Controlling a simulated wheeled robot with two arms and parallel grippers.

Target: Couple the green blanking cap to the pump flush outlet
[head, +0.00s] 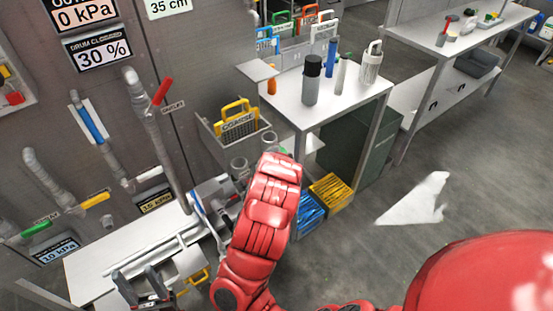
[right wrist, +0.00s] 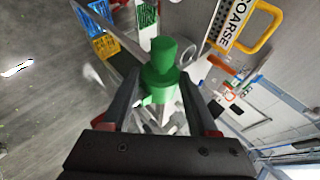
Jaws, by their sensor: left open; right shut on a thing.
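The green blanking cap (right wrist: 162,55) is a stepped cylinder with a narrower top and a wider base. It sits between the two dark fingers of my right gripper (right wrist: 160,88) in the right wrist view, and the gripper is shut on it. In the head view my red right arm covers its own gripper and the cap. A grey and blue assembly (head: 209,190) stands on the bench just left of that arm; it may be the pump, but I cannot make out the flush outlet. My left gripper (head: 139,279) is open and empty over the bench's front, at the bottom left.
Pipes with red, blue, yellow and green handles line the wall at left. A COARSE basket (head: 237,122) hangs behind the bench. A white table (head: 343,97) with bottles stands at back right, with blue (head: 310,213) and yellow (head: 330,191) crates below.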

